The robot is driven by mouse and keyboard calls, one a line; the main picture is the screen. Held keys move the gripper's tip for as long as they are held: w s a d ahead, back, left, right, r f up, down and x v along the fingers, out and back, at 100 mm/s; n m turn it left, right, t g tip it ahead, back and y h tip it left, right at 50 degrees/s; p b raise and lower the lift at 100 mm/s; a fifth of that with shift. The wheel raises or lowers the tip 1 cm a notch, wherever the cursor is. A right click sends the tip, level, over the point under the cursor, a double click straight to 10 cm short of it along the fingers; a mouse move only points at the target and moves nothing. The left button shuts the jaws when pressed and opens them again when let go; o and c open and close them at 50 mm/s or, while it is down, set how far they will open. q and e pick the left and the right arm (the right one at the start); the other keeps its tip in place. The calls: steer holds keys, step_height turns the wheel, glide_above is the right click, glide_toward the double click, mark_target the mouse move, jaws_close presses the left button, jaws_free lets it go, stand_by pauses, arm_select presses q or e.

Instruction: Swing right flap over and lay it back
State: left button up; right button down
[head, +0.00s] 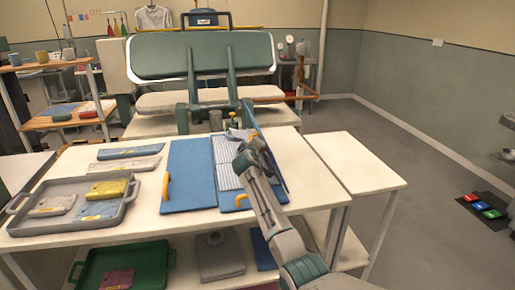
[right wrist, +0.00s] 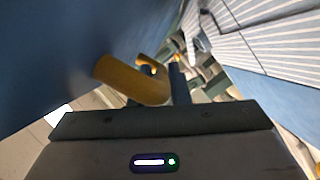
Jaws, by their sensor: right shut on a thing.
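The blue folding board lies on the white table. Its left flap (head: 187,178) is flat, with a yellow handle (head: 166,187). A striped garment (head: 226,165) lies on the middle panel. The right flap (head: 249,114) stands raised, seen nearly edge-on and partly hidden behind my right arm. It fills the left of the right wrist view (right wrist: 50,50). My right gripper (head: 240,160) is over the garment's right side, shut on the right flap's yellow handle (right wrist: 135,80). The exact contact is partly hidden. My left gripper is out of view.
A grey tray (head: 17,205) with folded cloths stands at the table's left, near two folded cloths (head: 130,153). A pressing machine (head: 205,55) stands behind the table. A side table (head: 355,165) on the right is bare.

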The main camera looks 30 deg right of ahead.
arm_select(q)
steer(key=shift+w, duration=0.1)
arm_select(e)
steer(key=shift+f, duration=0.15)
steer(key=c, duration=1.4)
jaws_free()
steer(key=shift+o, duration=0.2)
